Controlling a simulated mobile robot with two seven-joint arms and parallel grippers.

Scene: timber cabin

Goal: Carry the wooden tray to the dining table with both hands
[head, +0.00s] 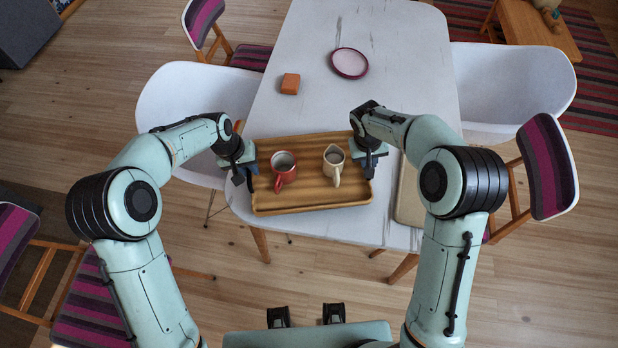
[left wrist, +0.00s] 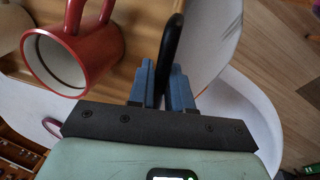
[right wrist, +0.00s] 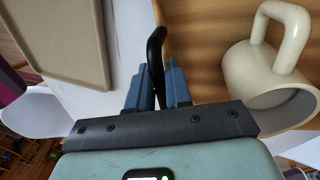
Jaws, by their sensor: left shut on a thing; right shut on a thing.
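The wooden tray (head: 310,197) is over the near end of the white dining table (head: 410,60); I cannot tell whether it touches the top. A red mug (head: 284,170) stands on its left half and a cream mug (head: 334,164) on its right half. My left gripper (head: 246,172) is shut on the tray's left handle, a dark bar (left wrist: 172,50) between the fingers in the left wrist view. My right gripper (head: 370,158) is shut on the right handle, which shows dark in the right wrist view (right wrist: 156,50). The red mug (left wrist: 75,50) and cream mug (right wrist: 270,75) also show up close.
A beige board (head: 408,205) lies on the table just right of the tray. White chairs (head: 175,95) and striped chairs (head: 545,165) surround the table. The table's middle is mostly clear.

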